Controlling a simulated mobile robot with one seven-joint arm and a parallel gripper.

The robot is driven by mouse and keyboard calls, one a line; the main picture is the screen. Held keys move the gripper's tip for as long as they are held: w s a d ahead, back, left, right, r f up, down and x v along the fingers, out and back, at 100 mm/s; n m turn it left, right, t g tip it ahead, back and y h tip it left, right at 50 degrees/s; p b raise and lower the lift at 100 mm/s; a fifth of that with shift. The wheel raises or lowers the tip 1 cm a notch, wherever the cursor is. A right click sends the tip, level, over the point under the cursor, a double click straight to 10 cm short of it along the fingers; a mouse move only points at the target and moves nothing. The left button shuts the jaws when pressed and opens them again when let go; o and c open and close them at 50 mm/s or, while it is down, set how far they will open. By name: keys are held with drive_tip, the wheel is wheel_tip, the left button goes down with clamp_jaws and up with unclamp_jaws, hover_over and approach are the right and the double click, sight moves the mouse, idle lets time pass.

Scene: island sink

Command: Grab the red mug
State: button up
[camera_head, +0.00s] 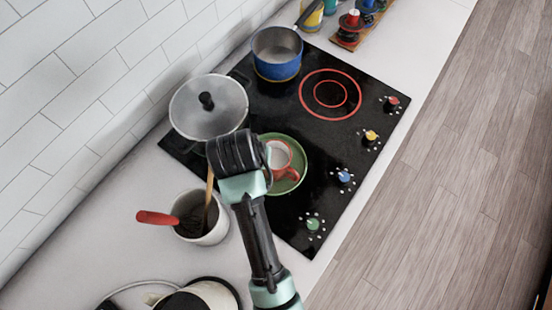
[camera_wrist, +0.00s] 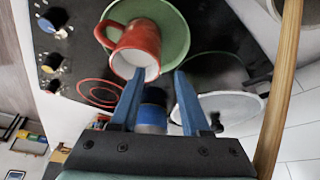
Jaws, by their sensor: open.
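The red mug (camera_head: 287,173) has a pale inside and sits on a green plate (camera_head: 301,158) on the black stove top. My dark wrist covers part of it in the head view. In the wrist view the red mug (camera_wrist: 139,38) lies just beyond my left finger's tip, its handle pointing left, on the green plate (camera_wrist: 178,35). My gripper (camera_wrist: 159,74) is open, with two blue fingers apart and nothing held between them. The mug is not between the fingers. In the head view the fingers are hidden behind my wrist.
A lidded pan (camera_head: 208,107) stands left of my wrist, and a blue pot (camera_head: 276,65) stands farther back. A white utensil crock (camera_head: 212,228) holds a red-handled tool and a wooden handle; this wooden handle (camera_wrist: 283,85) rises close to my gripper's right side. Stove knobs (camera_head: 344,176) line the right edge.

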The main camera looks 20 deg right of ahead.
drive_tip(key=shift+d+p+x, duration=0.1)
drive_tip(key=shift+p+x, duration=0.35)
drive_tip(key=shift+x, duration=1.5)
drive_tip(key=shift+d+p+x, duration=0.15)
drive_tip(key=shift+p+x, duration=0.3)
drive_tip(key=shift+x, duration=1.5)
drive_tip(key=shift+w+r, duration=0.15)
drive_tip(key=shift+c, duration=0.3)
clamp_jaws()
